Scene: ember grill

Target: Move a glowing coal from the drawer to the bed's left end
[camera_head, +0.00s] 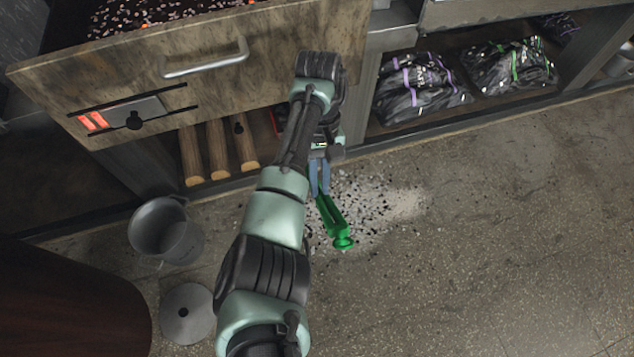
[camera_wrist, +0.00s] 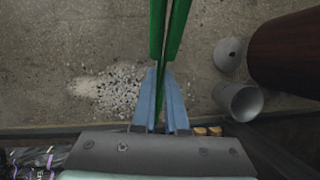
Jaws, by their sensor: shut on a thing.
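My gripper (camera_head: 320,190) is shut on a pair of green tongs (camera_head: 335,222), held low over the ash-strewn floor in front of the cabinet. In the wrist view, the blue fingers (camera_wrist: 164,98) close on the tongs (camera_wrist: 158,35), which run out of the top of the frame. No coal shows in the visible part of the tongs. The wooden drawer (camera_head: 205,68) at upper left has a metal handle. Dark coals with small glowing bits (camera_head: 140,14) lie behind its front, cut off by the frame. I cannot make out the bed's left end.
A metal bucket (camera_head: 165,230) and a round lid (camera_head: 187,313) sit on the floor at left, near a dark brown rounded object (camera_head: 70,300). Logs (camera_head: 218,150) and charcoal bags (camera_head: 418,90) fill the lower shelves. Ash (camera_head: 385,205) is scattered. The floor at right is clear.

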